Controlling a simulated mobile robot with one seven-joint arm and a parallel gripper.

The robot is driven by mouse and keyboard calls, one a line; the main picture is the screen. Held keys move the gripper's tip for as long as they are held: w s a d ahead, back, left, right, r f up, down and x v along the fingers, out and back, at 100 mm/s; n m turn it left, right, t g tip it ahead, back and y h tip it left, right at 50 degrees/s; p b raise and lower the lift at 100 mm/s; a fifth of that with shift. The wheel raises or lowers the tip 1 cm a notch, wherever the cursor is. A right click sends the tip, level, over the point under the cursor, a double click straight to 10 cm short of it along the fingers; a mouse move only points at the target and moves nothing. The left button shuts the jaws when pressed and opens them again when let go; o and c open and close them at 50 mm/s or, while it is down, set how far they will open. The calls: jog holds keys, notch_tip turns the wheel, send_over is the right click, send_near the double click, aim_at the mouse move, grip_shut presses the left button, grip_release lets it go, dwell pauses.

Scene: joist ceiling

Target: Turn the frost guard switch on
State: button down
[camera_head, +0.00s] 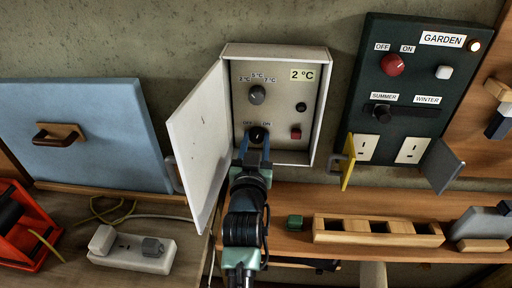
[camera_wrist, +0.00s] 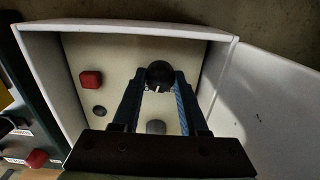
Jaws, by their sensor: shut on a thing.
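The frost guard box is an open pale grey box (camera_head: 318,110) on the wall in the head view, marked "2 °C". Its black switch knob (camera_head: 258,133) sits low on the panel below the OFF and ON labels. My gripper (camera_head: 256,144) reaches in from below, its blue fingers on either side of the knob and shut on it. The wrist view shows the knob (camera_wrist: 159,72) between the fingertips of my gripper (camera_wrist: 160,86), with a white mark on the edge facing me. Which label the mark points at is hard to tell.
The box's white door (camera_head: 198,135) hangs open to the left, close beside my arm. A grey dial (camera_head: 257,95) and a red button (camera_head: 296,134) share the panel. The green GARDEN panel (camera_head: 430,95) stands right. A wooden block holder (camera_head: 375,238) sits on the shelf below.

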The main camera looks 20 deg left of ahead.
jog(key=m+b, duration=0.1)
jog(key=m, duration=0.3)
jog(key=shift+f+m+b, duration=0.1)
jog(key=shift+m+b, duration=0.25)
jog(key=shift+m, duration=0.05)
dwell(0.4)
jog(key=shift+c, duration=2.2)
grip_release()
jog(key=shift+s, duration=0.1)
jog(key=v, duration=1.2)
jog(key=shift+s, duration=0.4)
jog(key=shift+d, duration=0.1)
